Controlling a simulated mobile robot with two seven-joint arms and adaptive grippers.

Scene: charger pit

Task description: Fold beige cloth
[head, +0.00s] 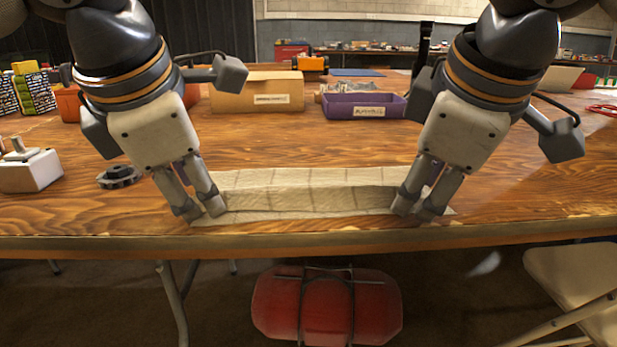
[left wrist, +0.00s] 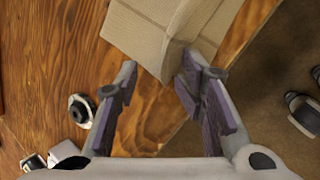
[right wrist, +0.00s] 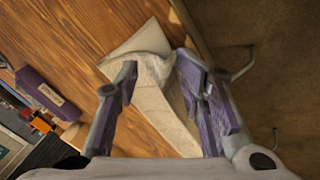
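The beige cloth (head: 310,177) lies on the wooden table near its front edge, with a raised fold running left to right along it. My left gripper (head: 203,210) points down at the cloth's left end. In the left wrist view its fingers are apart, and a standing flap of the cloth (left wrist: 150,32) is close to the right finger. My right gripper (head: 415,211) points down at the cloth's right end. In the right wrist view its fingers are apart, with a bulging part of the cloth (right wrist: 154,42) between or just beyond the tips. Contact is unclear.
A cardboard box (head: 257,92) and a purple bin (head: 364,106) stand behind the cloth. A dark round part (head: 119,176) and a white switch box (head: 30,170) are at left. The table (head: 300,148) is clear between the cloth and the bins. A folding chair (head: 585,285) is at front right.

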